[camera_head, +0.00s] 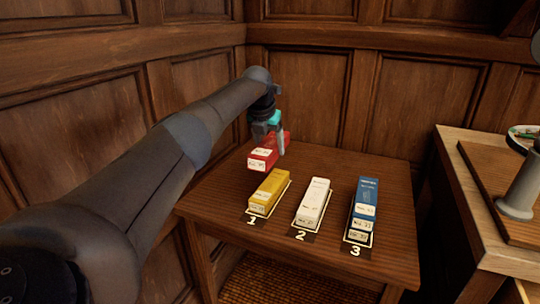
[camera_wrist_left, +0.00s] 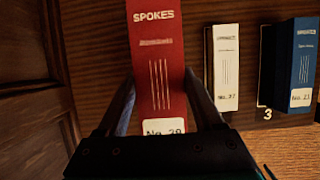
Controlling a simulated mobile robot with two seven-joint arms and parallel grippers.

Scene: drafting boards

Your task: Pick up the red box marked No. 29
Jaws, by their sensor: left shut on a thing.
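The red box (camera_head: 264,159) is in my left gripper (camera_head: 273,130), over the far left part of the small wooden table, just behind the yellow box. In the left wrist view the red box (camera_wrist_left: 155,55) carries the word SPOKES and a white label that seems to read No. 29, partly cut by the gripper body. The fingers of my left gripper (camera_wrist_left: 160,100) are shut on its two sides. The box appears to be clear of the tabletop. My right gripper is not in view.
On the table (camera_head: 385,262) a yellow box (camera_head: 269,188), a white box (camera_head: 313,199) and a blue box (camera_head: 366,195) lie in outlined places numbered 1, 2 and 3. Panelled walls stand close behind and left. A bench (camera_head: 450,150) with a grey post (camera_head: 520,195) is at right.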

